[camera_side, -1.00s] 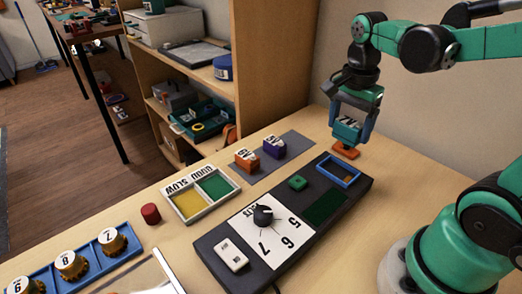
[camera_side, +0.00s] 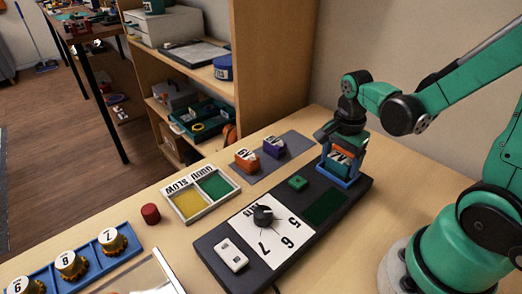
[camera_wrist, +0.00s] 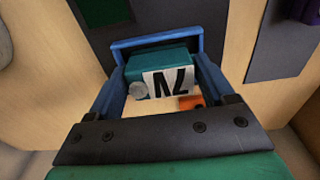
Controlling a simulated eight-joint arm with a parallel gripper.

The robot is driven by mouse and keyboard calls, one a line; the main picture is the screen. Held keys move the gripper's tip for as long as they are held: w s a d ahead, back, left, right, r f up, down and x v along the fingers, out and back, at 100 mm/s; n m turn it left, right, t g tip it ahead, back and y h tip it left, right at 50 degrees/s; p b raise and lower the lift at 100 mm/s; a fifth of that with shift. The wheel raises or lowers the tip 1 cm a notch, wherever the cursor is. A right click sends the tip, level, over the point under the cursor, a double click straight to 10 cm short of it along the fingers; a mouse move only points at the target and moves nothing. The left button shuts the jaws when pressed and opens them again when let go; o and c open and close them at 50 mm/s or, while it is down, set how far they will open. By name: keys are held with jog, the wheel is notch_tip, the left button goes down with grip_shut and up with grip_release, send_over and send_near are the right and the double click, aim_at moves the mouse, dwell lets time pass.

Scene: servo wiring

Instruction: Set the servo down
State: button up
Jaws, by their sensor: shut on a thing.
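The teal servo (camera_side: 339,159) with a white label is between the blue fingers of my gripper (camera_side: 340,173). In the wrist view the servo (camera_wrist: 148,60) shows its label and a round grey disc, with a finger on each side. My gripper is shut on it at the blue-rimmed bay on the dark board's far end. The bay's blue rim (camera_wrist: 155,40) shows just beyond the servo in the wrist view. I cannot tell whether the servo touches the bay floor, because the fingers hide its lower part.
Orange (camera_side: 246,159) and purple (camera_side: 274,147) blocks sit on a grey mat. A two-colour tray (camera_side: 184,208) is left. An orange piece (camera_wrist: 190,102) shows between the fingers.

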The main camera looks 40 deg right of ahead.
aim_at(339, 161)
jog(key=shift+f, duration=0.1)
jog(key=o, duration=1.3)
notch_tip(339, 161, up, 12)
jog(key=a+n+t, duration=0.2)
jog(key=a+n, duration=0.1)
jog(key=n, duration=0.3)
jog(key=w+a+f+n+t, duration=0.1)
jog(key=a+n+t, duration=0.1)
jog(key=n, duration=0.4)
jog(key=w+a+f+n+t, duration=0.1)
jog(key=a+n+t, duration=0.2)
jog(key=n, duration=0.3)
jog(key=shift+w+a+f+y, duration=0.1)
jog(key=shift+a+f+y, duration=0.1)
jog(key=shift+a+y, duration=0.15)
